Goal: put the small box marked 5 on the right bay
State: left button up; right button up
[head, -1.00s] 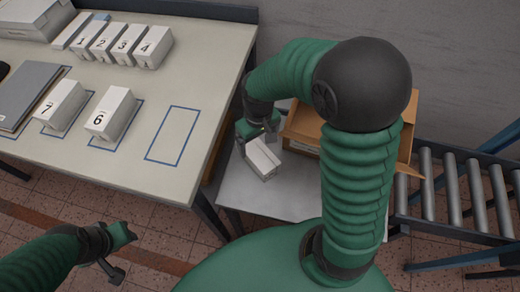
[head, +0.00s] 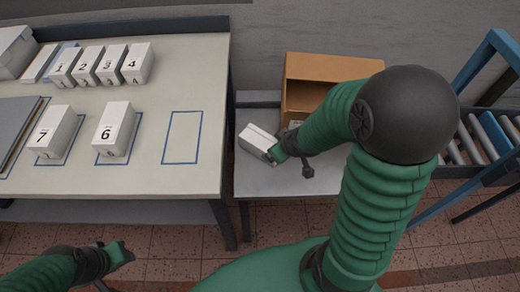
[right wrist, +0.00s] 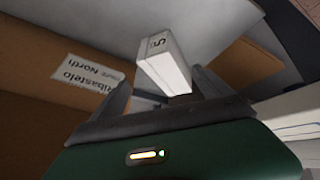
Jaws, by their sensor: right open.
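The small white box marked 5 (right wrist: 165,62) shows between and beyond my right gripper's fingers in the right wrist view. In the head view a white box (head: 257,137), its mark unreadable there, lies turned on the grey side table (head: 262,180). My right gripper (head: 289,158) is open at its near right end; I cannot tell whether they touch. The right bay (head: 182,137), a blue outline on the pale table, is empty. My left gripper (head: 116,268) is open and empty at the lower left.
Boxes 6 (head: 114,130) and 7 (head: 54,130) stand in outlines left of the empty bay. Boxes 1 to 4 stand in a row behind. An open cardboard carton (head: 296,66) is at the side table's back, beside a roller conveyor (head: 470,140). A gap separates the two tables.

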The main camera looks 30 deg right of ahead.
jog(key=d+f+n+t+y+b, duration=0.1)
jog(key=d+f+t+b, duration=0.15)
jog(key=d, duration=0.55)
jog(key=n+t+y+b, duration=0.1)
jog(key=n+t+y, duration=0.1)
jog(key=t+y, duration=0.25)
send_near(265, 141)
jog(key=shift+g+y, duration=0.3)
jog(key=shift+y, duration=0.05)
jog(key=b+x, duration=0.1)
jog(key=x, duration=0.1)
jog(key=b+x, duration=0.1)
jog(key=x, duration=0.1)
jog(key=b+x, duration=0.1)
jog(key=shift+w+a+r, duration=0.1)
jog(key=shift+w+r, duration=0.05)
jog(key=shift+w, duration=0.35)
jog(key=b+x, duration=0.1)
jog(key=x, duration=0.1)
jog(key=b+x, duration=0.1)
jog(key=x, duration=0.2)
jog(key=shift+f, duration=0.25)
jog(key=shift+w, duration=0.2)
pick_arm(q)
notch_tip(265, 141, down, 9)
jog(key=d, duration=0.1)
jog(key=shift+d+r, duration=0.15)
jog(key=shift+d, duration=0.1)
